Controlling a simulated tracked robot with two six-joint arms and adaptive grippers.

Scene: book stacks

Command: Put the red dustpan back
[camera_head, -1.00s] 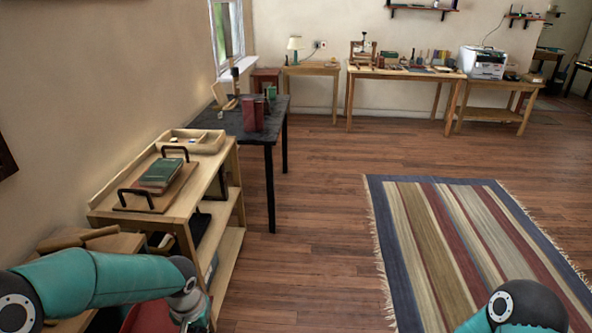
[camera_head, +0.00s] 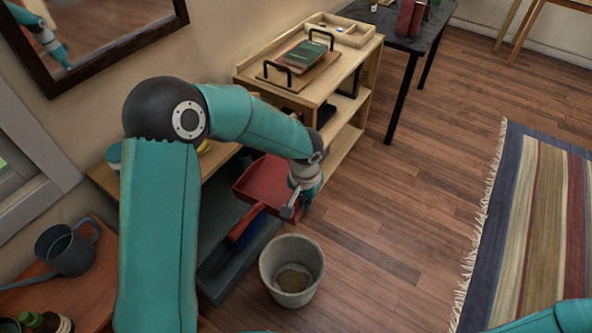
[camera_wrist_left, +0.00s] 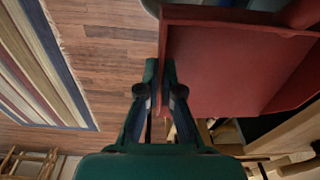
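The red dustpan (camera_head: 268,181) is held up in front of the low shelf unit, above the floor, with its tray tilted. It also fills the upper right of the left wrist view (camera_wrist_left: 235,65). My left gripper (camera_head: 299,203) is at the dustpan's right side. In the left wrist view its fingers (camera_wrist_left: 161,70) are close together at the dustpan's side wall and appear shut on it. The fingertips are partly hidden there. My right gripper is out of view; only a piece of my right arm shows at the lower right.
A grey bucket (camera_head: 291,284) with brown material inside stands on the floor below the dustpan. A dark bin (camera_head: 215,285) with a blue item is left of it. A wooden trolley (camera_head: 352,75) stands behind. A watering can (camera_head: 68,249) is at left.

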